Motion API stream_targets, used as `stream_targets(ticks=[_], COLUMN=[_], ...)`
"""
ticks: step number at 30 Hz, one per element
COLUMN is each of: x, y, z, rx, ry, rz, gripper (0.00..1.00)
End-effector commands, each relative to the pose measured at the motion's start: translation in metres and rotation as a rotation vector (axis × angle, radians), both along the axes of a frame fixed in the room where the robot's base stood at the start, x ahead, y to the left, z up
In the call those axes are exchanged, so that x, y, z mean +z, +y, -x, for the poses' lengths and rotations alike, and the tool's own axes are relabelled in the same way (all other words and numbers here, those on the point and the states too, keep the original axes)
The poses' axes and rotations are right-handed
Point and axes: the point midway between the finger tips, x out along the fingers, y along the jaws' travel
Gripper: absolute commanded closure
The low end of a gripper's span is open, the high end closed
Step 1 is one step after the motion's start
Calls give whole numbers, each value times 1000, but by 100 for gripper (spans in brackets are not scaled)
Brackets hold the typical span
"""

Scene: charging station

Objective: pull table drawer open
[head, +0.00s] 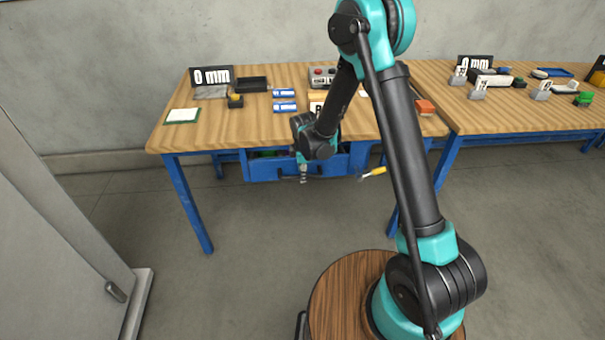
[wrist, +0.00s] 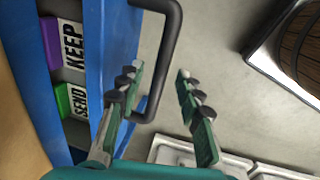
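The blue table drawer (head: 262,171) sits under the left wooden table, and its front shows in the wrist view (wrist: 106,45). It stands partly open: a gap behind the front shows a purple block by a KEEP label (wrist: 72,45) and a green block by a SEND label (wrist: 80,100). A black bar handle (wrist: 168,45) sticks out from the drawer front. My gripper (wrist: 159,75) is open, with the handle bar between its two fingers; no firm grip shows. In the head view, my gripper (head: 303,174) is at the drawer front and hides part of it.
The wooden tabletop (head: 172,139) holds a 0 mm sign (head: 212,76), a black tray (head: 252,84) and blue-white batteries (head: 284,93). A yellow-handled tool (head: 373,171) shows at the drawer's right. A blue table leg (head: 188,205) stands left. The floor before the drawer is clear.

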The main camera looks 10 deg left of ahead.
Motion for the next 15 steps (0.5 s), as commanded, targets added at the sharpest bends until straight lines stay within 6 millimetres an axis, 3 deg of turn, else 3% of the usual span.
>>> stream_targets(ticks=[12,15], x=[-7,-7], y=[0,0], z=[-1,-1], rx=[0,0], ry=[0,0], rz=[0,0], gripper=[64,76])
